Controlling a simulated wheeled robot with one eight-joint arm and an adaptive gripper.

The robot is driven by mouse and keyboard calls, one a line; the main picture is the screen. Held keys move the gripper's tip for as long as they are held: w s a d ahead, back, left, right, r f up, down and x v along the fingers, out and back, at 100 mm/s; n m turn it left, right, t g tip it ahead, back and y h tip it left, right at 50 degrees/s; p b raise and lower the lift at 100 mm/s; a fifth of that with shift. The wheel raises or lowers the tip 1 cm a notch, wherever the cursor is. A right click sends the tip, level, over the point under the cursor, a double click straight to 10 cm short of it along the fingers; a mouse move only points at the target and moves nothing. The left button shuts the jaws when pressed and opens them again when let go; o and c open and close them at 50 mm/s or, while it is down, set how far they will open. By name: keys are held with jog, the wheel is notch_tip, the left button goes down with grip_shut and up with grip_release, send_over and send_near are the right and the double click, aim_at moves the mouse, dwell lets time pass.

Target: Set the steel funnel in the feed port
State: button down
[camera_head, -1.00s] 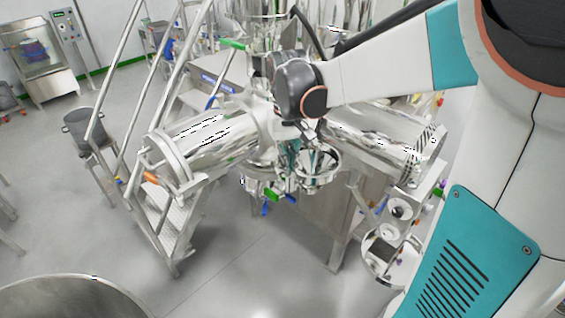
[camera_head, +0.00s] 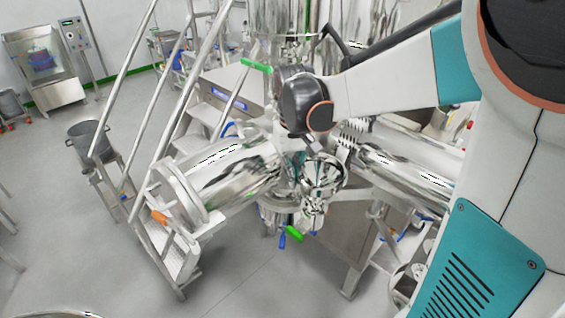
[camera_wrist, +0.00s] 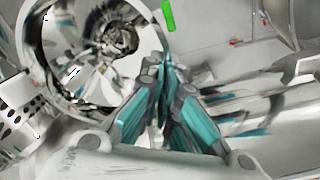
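The steel funnel (camera_head: 323,180) is a shiny wide cone with its mouth up, in the middle of the head view, just right of my gripper (camera_head: 297,166). In the wrist view the funnel (camera_wrist: 75,65) fills the upper left, its round mouth facing the camera. The teal fingers of my gripper (camera_wrist: 166,68) close together at the funnel's rim and pinch it. The funnel hangs in front of the shiny machine, its spout pointing down. I cannot make out the feed port among the reflective steel parts.
A large steel cylinder (camera_head: 225,182) lies left of the funnel and another (camera_head: 410,178) lies right. Valve handles, green (camera_head: 294,234) and blue (camera_head: 282,241), sit just below. A metal stair (camera_head: 180,258) stands at left. Open grey floor (camera_head: 95,255) lies at front left.

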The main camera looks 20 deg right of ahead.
jog(key=shift+s+f+b, duration=0.1)
jog(key=shift+f+b, duration=1.6)
jog(key=shift+f, duration=0.5)
jog(key=c, duration=1.7)
grip_release()
jog(key=shift+r, duration=0.15)
notch_tip(320, 180, up, 12)
jog(key=shift+s+a+f, duration=0.1)
jog(key=shift+a, duration=0.05)
